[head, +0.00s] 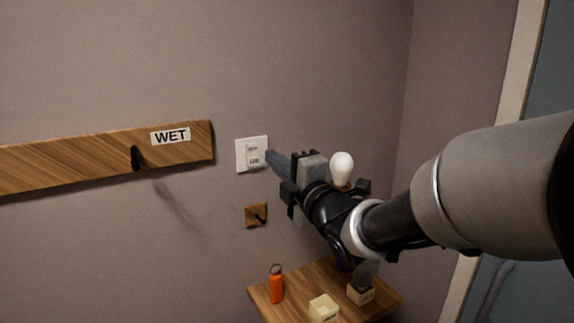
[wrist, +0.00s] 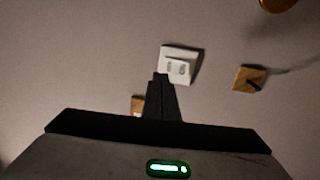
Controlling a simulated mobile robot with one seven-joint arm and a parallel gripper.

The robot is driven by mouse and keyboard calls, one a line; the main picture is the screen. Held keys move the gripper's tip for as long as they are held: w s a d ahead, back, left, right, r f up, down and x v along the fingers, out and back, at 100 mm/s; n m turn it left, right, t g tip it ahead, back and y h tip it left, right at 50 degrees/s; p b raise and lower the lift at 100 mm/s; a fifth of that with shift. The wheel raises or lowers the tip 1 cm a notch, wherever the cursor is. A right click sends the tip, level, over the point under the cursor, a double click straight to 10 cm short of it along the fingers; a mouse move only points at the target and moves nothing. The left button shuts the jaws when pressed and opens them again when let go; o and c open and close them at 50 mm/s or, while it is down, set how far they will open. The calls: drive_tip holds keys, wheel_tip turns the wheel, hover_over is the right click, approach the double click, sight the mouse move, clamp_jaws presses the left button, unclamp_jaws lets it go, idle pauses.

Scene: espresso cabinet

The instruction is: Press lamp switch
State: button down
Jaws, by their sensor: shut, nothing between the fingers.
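The lamp switch is a white wall plate (head: 241,156) with a lighter rocker in its middle and small dark lettering too blurred to read. It also shows in the wrist view (wrist: 185,53), just beyond the fingertips. My gripper (head: 271,157) is shut and empty, its fingers pointing left at the plate's right edge in the head view. In the wrist view the shut fingers (wrist: 160,77) overlap the plate's lower left edge. I cannot tell whether they touch it. A white bulb (head: 342,166), likely the lamp, shows behind my arm, with its base partly hidden.
A wooden rail (head: 60,164) labelled WET, with a dark hook, is left of the switch. A small wooden hook block (head: 250,217) is below it. A wooden shelf (head: 299,286) bears an orange bottle (head: 276,288) and two pale boxes. The wall above the switch is clear.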

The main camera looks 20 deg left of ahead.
drive_tip(key=v, duration=0.6)
drive_tip(key=shift+r+b, duration=0.3)
drive_tip(key=shift+r, duration=0.3)
drive_tip(key=d+f+m+h+p, duration=0.1)
drive_tip(key=d+m+h+p, duration=0.1)
drive_tip(key=d+m+h, duration=0.75)
drive_tip(key=d+f+m+h+p, duration=0.1)
drive_tip(key=d+m+h+p, duration=0.35)
drive_tip(key=d, duration=1.05)
drive_tip(key=s+d+f+m+g, duration=0.2)
drive_tip(key=s+d+m+g, duration=0.1)
drive_tip(key=s+d+m, duration=0.2)
drive_tip(key=s+d+f+m+g+h+p, duration=0.1)
drive_tip(key=s+d+f+m+g, duration=0.2)
drive_tip(key=s+m, duration=0.6)
drive_tip(key=s+d, duration=0.2)
drive_tip(key=s, duration=0.2)
drive_tip(key=shift+s+d, duration=0.3)
drive_tip(key=shift+d, duration=0.05)
